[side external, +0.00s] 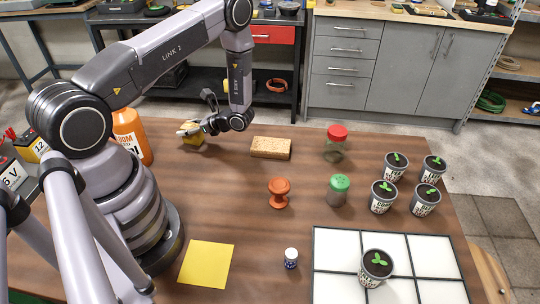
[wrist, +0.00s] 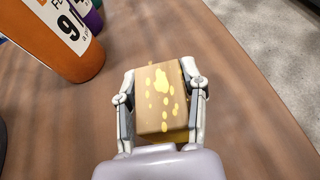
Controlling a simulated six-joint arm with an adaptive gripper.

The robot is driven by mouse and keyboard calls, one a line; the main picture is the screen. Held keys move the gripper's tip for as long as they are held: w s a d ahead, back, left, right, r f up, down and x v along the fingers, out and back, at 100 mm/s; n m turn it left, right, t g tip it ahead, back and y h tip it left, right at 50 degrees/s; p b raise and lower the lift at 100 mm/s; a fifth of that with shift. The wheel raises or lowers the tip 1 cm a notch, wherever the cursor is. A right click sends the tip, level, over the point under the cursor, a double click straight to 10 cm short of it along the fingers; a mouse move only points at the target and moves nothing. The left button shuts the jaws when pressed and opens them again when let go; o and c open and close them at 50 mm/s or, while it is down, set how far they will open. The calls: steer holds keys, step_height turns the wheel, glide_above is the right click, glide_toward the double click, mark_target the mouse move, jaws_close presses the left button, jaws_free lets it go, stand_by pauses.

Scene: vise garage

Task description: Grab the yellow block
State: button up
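The block (wrist: 162,100) is tan with bright yellow splotches in the wrist view. In the side external view the yellow block (side external: 194,141) is small and partly hidden by my gripper (side external: 190,130). It is at the far left of the brown table, right of the orange bottle. In the wrist view my gripper (wrist: 161,82) has one finger along each side of the block, and both pads appear to touch it. I cannot tell whether the block rests on the table or is slightly raised.
An orange bottle (side external: 130,135) stands close to the left, also in the wrist view (wrist: 58,35). A cork-coloured sponge-like block (side external: 270,148) lies to the right. Jars, several potted seedlings, a white-tiled tray (side external: 435,255) and a yellow sheet (side external: 206,264) lie farther off.

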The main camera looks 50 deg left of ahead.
steer(key=c, duration=0.5)
steer(key=shift+r, duration=0.1)
